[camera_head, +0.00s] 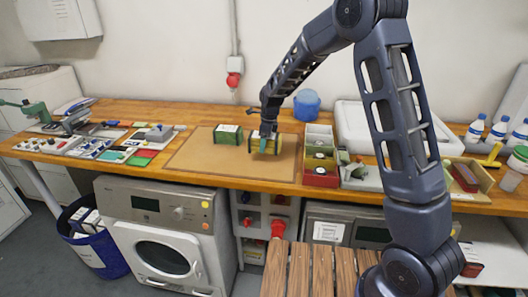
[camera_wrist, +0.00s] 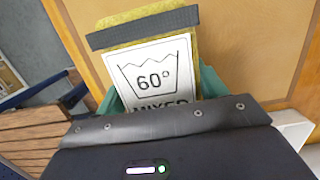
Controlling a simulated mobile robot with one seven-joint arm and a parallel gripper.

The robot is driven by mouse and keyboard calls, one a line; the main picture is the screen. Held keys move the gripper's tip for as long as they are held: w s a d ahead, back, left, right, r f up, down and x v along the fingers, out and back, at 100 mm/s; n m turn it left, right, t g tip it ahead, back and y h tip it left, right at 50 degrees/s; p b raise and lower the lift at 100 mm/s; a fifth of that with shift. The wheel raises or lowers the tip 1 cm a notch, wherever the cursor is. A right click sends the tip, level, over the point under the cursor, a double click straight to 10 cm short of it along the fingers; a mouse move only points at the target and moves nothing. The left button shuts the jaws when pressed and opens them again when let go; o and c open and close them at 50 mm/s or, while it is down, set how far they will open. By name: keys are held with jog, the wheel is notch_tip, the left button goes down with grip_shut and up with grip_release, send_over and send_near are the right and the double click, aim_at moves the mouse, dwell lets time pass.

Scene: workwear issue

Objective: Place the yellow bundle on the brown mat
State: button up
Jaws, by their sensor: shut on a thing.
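The yellow bundle (camera_head: 256,146) is over the right part of the brown mat (camera_head: 205,162) in the head view, low over its surface; I cannot tell whether it touches. In the wrist view the bundle (camera_wrist: 185,45) has a dark strap and a white label with a wash-tub sign, "60°" and "MIXED". My gripper (camera_head: 266,133) points down and is shut on the bundle, its teal fingers on either side. The wrist view shows the tan mat (camera_wrist: 245,40) beyond the bundle.
A green bundle (camera_head: 228,134) with a white top sits on the mat, left of the yellow one. A compartment box (camera_head: 321,173) stands just right of the mat, and a blue tub (camera_head: 307,106) behind. Small tools and cards lie to the left. The mat's front left is clear.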

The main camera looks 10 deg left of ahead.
jog(key=shift+f, duration=2.35)
jog(key=shift+f, duration=0.1)
jog(key=o, duration=1.2)
jog(key=shift+c, duration=0.2)
jog(key=r, duration=0.4)
jog(key=d+r, duration=0.1)
jog(key=r, duration=0.3)
jog(key=d+r, duration=0.1)
jog(key=r, duration=0.3)
jog(key=shift+r, duration=0.1)
